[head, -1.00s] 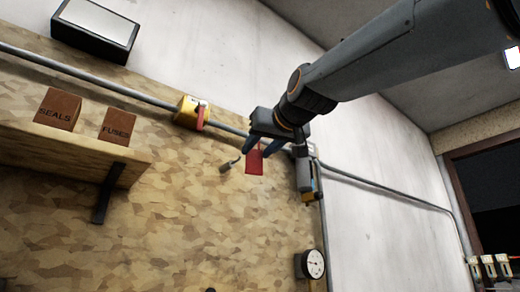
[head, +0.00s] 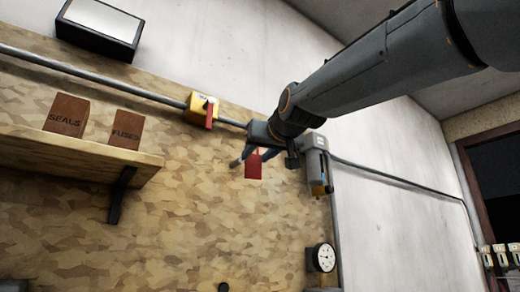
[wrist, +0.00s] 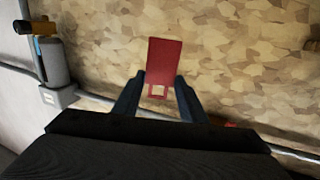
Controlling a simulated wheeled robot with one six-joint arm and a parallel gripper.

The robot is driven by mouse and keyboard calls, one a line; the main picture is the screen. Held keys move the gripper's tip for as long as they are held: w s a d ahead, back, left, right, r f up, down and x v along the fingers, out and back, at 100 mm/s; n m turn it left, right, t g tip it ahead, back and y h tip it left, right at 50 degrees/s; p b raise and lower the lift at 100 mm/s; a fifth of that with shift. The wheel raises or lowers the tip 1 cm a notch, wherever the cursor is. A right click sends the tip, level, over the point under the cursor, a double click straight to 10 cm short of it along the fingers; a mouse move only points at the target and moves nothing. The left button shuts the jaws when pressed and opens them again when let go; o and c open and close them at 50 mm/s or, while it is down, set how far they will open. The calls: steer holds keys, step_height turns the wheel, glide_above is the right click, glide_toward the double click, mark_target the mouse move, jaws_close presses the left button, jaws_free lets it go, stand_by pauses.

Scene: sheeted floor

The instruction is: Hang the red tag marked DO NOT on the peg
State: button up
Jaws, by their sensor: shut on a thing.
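A plain red tag (head: 253,166) hangs from my gripper (head: 255,155) in front of the wooden board; no lettering on it is legible. In the wrist view the tag (wrist: 164,62) shows its flat face beyond the fingertips. Its slotted end lies between the two fingers of my gripper (wrist: 160,82), which is shut on it. The peg cannot be made out clearly now; my gripper may cover it. Whether the tag touches the board cannot be told.
A yellow box (head: 198,103) with a red piece sits on the conduit to the left. A grey cylindrical device (head: 317,160) is close at my gripper's right. A shelf (head: 60,152) with SEALS and FUSES boxes is at left, a gauge (head: 321,257) below right.

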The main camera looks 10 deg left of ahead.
mark_target(250, 162)
steer(key=shift+w+a+p, duration=0.55)
steer(key=shift+a, duration=0.15)
steer(key=shift+w+a, duration=0.1)
steer(key=shift+w, duration=0.05)
steer(key=shift+c, duration=1)
steer(key=shift+w+a, duration=0.25)
steer(key=shift+a, duration=0.05)
steer(key=shift+c, duration=0.2)
steer(key=shift+w+a+f, duration=0.3)
steer(key=shift+a+f, duration=0.1)
steer(key=shift+f, duration=0.15)
steer(key=o, duration=1.4)
